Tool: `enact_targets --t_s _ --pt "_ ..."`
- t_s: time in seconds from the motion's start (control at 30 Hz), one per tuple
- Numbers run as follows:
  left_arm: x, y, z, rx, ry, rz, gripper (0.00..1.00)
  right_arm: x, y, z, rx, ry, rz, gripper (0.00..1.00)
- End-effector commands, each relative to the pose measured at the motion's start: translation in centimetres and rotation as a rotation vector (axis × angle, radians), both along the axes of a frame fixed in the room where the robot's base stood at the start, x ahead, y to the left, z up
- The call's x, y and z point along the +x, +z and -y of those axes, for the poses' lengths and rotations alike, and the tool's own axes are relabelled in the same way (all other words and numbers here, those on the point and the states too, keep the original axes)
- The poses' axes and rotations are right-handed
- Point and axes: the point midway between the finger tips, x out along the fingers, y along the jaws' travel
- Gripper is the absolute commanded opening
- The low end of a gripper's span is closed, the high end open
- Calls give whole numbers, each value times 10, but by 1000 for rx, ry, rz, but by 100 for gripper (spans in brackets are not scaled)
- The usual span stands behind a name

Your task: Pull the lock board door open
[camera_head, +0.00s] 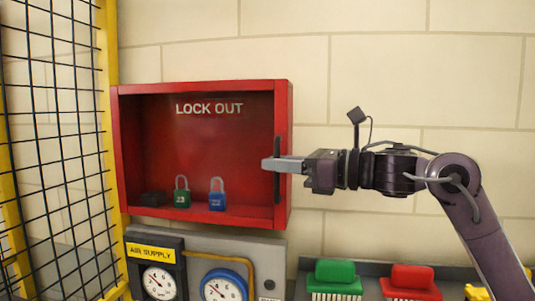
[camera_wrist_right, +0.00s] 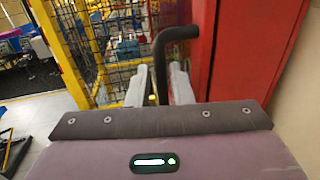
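The red lock board (camera_head: 202,86) hangs on the wall, with "LOCK OUT" lettered across its front. Its door looks shut, flush with the box. A dark upright handle (camera_head: 277,148) is at the door's right edge. In the wrist view the same handle (camera_wrist_right: 178,35) bends outward and runs down between my fingers. My right gripper (camera_head: 270,164) reaches in from the right at the handle's mid-height. In the wrist view the right gripper's fingers (camera_wrist_right: 160,78) are close on both sides of the handle, shut on it. My left gripper is not in view.
A green padlock (camera_head: 182,199) and a blue padlock (camera_head: 217,202) show inside the box. A yellow-framed mesh fence (camera_head: 108,130) stands close at the left. Below are an air supply panel (camera_head: 200,243) with gauges, and green (camera_head: 334,271) and red (camera_head: 412,277) brushes.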

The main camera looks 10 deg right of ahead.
Motion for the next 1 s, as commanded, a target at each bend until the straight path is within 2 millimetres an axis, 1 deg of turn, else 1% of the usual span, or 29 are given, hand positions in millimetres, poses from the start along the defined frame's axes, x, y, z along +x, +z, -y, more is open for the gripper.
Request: enact_targets --t_s 0.03,0.2,0.5,0.53,0.67,0.7,1.0 --pt "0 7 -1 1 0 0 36 5 3 -7 2 2 -2 20" --pt "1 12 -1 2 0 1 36 14 1 -20 1 0 -1 20" --pt "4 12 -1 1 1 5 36 16 -1 -23 0 -1 -1 20" --pt "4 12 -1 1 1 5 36 16 -1 -23 0 -1 -1 18" --pt "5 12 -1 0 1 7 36 16 -1 -23 0 -1 0 1" --pt "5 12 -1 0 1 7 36 16 -1 -22 0 -1 0 0" --pt "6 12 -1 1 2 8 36 15 0 -23 0 -2 0 0"
